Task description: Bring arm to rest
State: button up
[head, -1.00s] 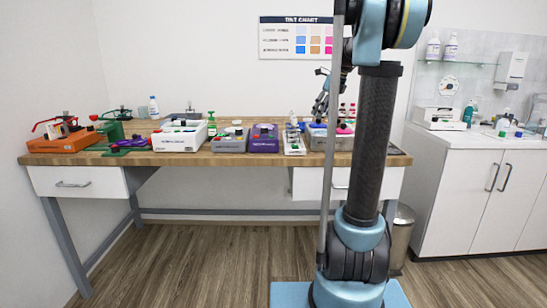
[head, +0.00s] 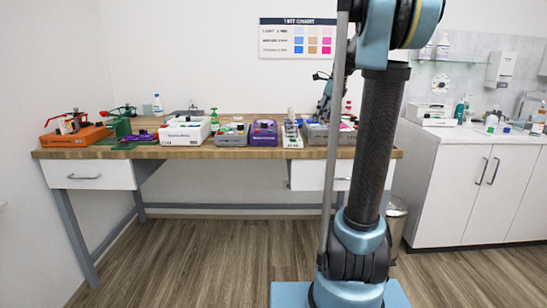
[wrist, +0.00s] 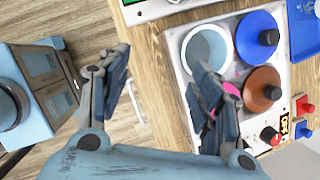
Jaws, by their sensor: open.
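My arm (head: 375,145) stands upright in the right half of the head view, bent at the top. My gripper (wrist: 158,68) is open in the wrist view, with its two dark fingers spread and nothing between them. Its right finger overlaps the view of a white unit (wrist: 180,60) that holds round pots, and a bit of pink shows beside that finger. I cannot tell the height of the fingers above it. In the head view the gripper (head: 322,100) shows only partly, beside the thin pole and over the right part of the wooden bench (head: 225,153).
On the bench stand an orange unit (head: 75,137), a white box (head: 184,132), a purple box (head: 263,133) and a grey box (head: 231,136). A white cabinet (head: 460,185) and a bin (head: 396,222) are at right. The floor (head: 200,255) before the bench is clear.

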jog(key=s+f+n+h, duration=0.1)
jog(key=s+f+n, duration=0.7)
jog(key=s, duration=0.4)
jog(key=s+a+f+n+h, duration=0.1)
jog(key=s+f+n, duration=0.7)
jog(key=s, duration=0.4)
jog(key=s+f+n+h, duration=0.1)
jog(key=s+f+n, duration=0.6)
jog(key=s+f, duration=0.3)
jog(key=s, duration=0.2)
jog(key=shift+s+a+f+n+g, duration=0.15)
jog(key=shift+s+n+g, duration=0.15)
jog(key=shift+s+n, duration=0.1)
